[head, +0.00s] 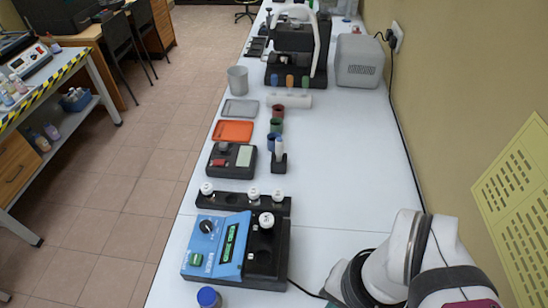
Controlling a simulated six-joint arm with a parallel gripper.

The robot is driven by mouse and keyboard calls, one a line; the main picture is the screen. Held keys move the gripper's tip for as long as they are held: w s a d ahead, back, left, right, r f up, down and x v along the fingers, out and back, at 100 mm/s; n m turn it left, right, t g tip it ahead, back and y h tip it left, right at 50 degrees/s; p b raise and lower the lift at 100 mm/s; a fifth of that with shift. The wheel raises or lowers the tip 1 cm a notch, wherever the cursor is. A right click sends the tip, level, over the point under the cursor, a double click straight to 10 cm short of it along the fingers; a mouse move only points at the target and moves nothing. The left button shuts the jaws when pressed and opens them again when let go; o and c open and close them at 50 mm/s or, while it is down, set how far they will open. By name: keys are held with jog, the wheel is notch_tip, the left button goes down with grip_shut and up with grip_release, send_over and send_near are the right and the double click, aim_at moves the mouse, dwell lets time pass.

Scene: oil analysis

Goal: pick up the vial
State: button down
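White-capped vials stand in a low black rack (229,201) near the middle of the white bench. One vial (206,188) is at the rack's left end, and two more, a middle vial (252,193) and a right vial (278,195), are close together toward the right. Another white-capped vial (266,220) sits in the black right part of the blue device in front of the rack. Mostly only the caps show; the vial bodies are largely hidden. My arm shows at the lower right, but my gripper is not in view.
The blue device (215,246) has a green display. A blue-capped jar (208,297) stands before it. Behind the rack are a black scale-like device (231,159), an orange tray (233,131), small coloured cups (277,125) and a grey beaker (238,79). The bench's right side is mostly clear beside the wall.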

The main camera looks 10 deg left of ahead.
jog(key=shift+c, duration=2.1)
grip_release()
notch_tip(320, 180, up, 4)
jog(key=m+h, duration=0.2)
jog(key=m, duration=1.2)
send_over(267, 219)
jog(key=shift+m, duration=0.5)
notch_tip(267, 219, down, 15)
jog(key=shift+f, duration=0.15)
